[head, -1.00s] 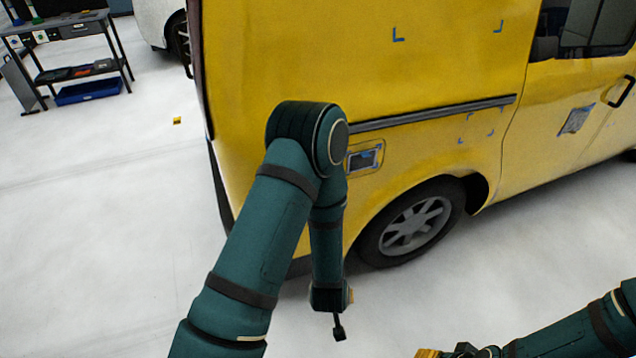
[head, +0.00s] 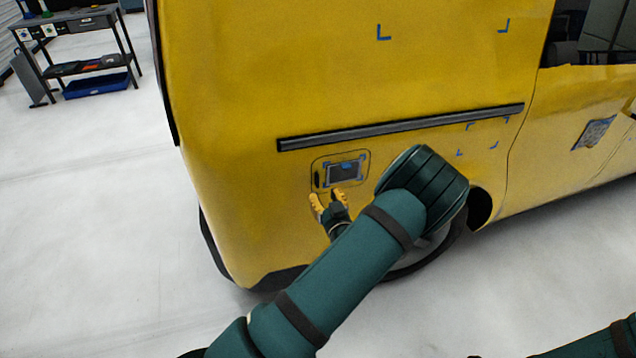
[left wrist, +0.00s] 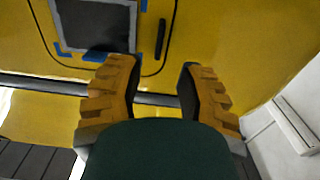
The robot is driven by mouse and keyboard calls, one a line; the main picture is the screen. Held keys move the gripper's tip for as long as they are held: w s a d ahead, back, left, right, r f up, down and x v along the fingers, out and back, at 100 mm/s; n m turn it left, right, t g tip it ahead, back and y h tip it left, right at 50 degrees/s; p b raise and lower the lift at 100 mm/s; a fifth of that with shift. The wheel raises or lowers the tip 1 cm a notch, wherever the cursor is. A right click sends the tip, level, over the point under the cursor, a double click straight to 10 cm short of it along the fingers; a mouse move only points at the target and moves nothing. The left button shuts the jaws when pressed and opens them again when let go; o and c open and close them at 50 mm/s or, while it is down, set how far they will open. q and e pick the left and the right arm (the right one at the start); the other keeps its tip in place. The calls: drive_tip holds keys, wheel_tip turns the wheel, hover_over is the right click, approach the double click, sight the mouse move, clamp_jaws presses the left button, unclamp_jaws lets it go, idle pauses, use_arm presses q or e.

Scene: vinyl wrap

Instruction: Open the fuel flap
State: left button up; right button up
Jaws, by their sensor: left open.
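The fuel flap (head: 321,164) is a rounded outline on the yellow van's side, under the dark rail, and looks closed and flush. A grey patch (head: 345,172) with blue corner tape lies on it. A small dark upright handle (head: 317,180) is at its left end; the handle (left wrist: 161,38) also shows in the left wrist view. My left gripper (head: 326,196), with yellow ridged fingers, is open and empty just below the flap. In the left wrist view the handle lies ahead of the gap between the fingers (left wrist: 155,66). My right gripper is out of view.
The yellow van (head: 240,90) fills the middle and right. A dark rail (head: 400,127) runs above the flap. My left arm covers most of the rear wheel (head: 430,250). A workbench (head: 75,25) stands far left. The white floor (head: 90,220) at left is clear.

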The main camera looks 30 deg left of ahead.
sight(318, 181)
use_arm(q)
drive_tip(key=x, duration=0.6)
drive_tip(key=shift+w+a, duration=0.25)
drive_tip(key=shift+w, duration=0.05)
clamp_jaws()
